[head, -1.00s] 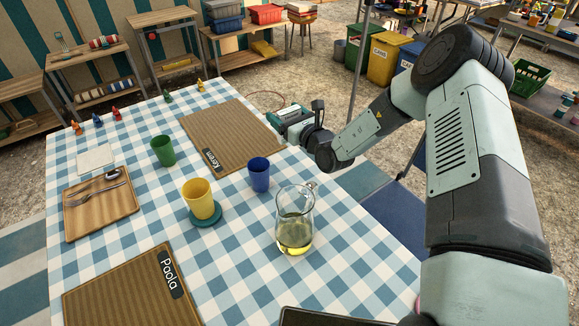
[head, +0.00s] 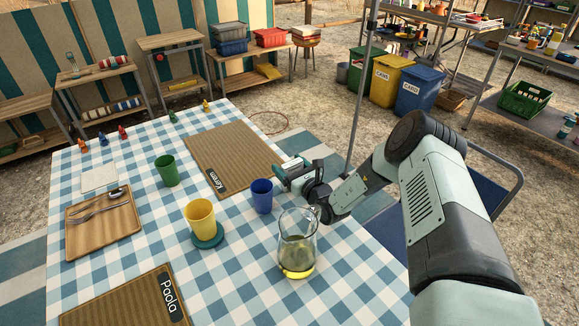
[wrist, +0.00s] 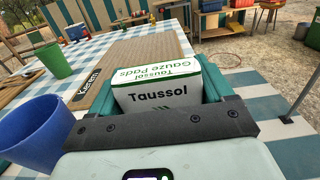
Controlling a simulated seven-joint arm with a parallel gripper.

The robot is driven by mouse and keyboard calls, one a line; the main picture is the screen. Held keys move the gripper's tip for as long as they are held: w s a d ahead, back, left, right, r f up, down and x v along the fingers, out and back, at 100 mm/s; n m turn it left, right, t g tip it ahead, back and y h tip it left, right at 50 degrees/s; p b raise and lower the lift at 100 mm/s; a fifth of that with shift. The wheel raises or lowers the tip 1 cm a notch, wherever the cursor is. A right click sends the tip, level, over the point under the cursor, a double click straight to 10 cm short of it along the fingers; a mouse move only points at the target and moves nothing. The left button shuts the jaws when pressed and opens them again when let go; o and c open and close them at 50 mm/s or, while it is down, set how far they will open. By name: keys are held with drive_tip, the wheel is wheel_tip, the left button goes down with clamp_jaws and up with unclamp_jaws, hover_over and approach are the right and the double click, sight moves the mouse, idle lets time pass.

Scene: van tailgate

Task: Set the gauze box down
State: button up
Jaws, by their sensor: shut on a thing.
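The gauze box (wrist: 158,88) is white with green bands and reads "Taussol Gauze Pads" in the wrist view. My gripper (head: 284,166) is shut on it, with a teal finger on each side of the box. The box is mostly hidden by the gripper there. I cannot tell whether the box touches the table or mat.
A blue cup (head: 262,196) and a glass jug (head: 297,250) with yellow liquid stand close to my gripper. A yellow cup (head: 200,217) stands on a teal coaster (head: 207,238), and a green cup (head: 167,171) is further left. The Karem placemat is bare.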

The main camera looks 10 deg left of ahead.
drive_tip(key=shift+f, duration=0.15)
drive_tip(key=o, duration=0.9)
drive_tip(key=shift+r, duration=0.2)
drive_tip(key=v, duration=1.2)
